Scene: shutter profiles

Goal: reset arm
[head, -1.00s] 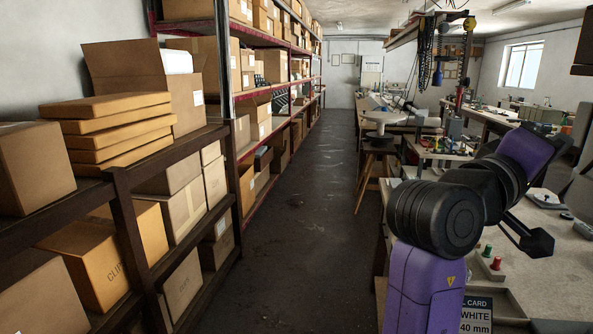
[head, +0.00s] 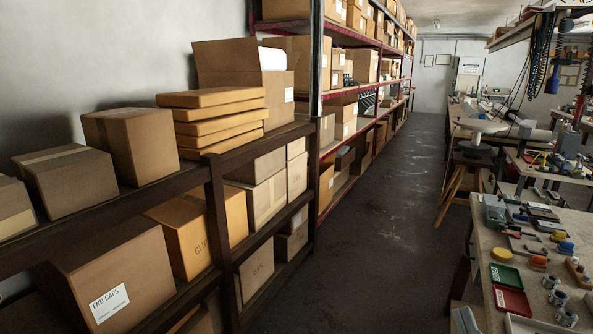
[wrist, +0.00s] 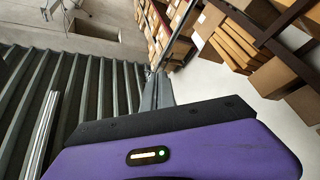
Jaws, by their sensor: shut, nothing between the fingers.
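My gripper (wrist: 156,78) shows in the wrist view as narrow grey fingers beyond the purple and black hand (wrist: 165,150). The fingers are together, with nothing between them. The hand has a small lit indicator. No part of my arm shows in the head view. In the wrist view the scene is tilted, with a grey ribbed surface (wrist: 95,85) at left behind the fingers and boxes at upper right. I cannot tell how far the gripper is from them.
Shelves (head: 216,215) with cardboard boxes (head: 127,145) fill the left of the head view. A clear aisle floor (head: 375,215) runs to the far wall. A workbench (head: 490,235) with tools, small trays and a stool (head: 465,185) stand at right.

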